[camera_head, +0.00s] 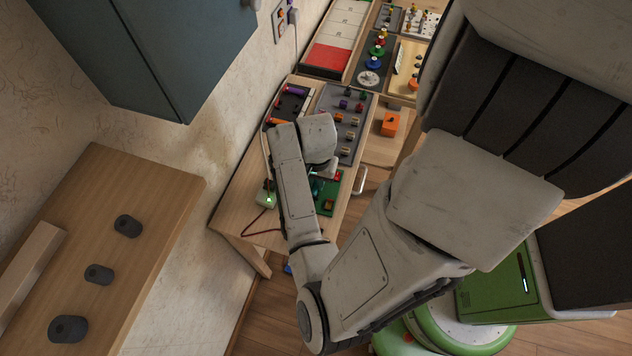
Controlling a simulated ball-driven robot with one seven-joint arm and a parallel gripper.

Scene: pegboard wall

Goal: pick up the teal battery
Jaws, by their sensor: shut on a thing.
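My gripper (325,173) points down over the green board (327,200) at the near end of the wooden table. My own wrist and forearm hide most of it. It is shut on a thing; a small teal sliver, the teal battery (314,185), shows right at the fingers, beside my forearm. Most of the battery is hidden, and I cannot tell whether it touches the board or is lifted.
A grey board (345,103) with colored pegs and a dark tray (290,104) with a purple cylinder lie behind. An orange block (390,123) sits to the right. A white device (265,199) with a red cable is left of my forearm. A blue cabinet (185,50) overhangs upper left.

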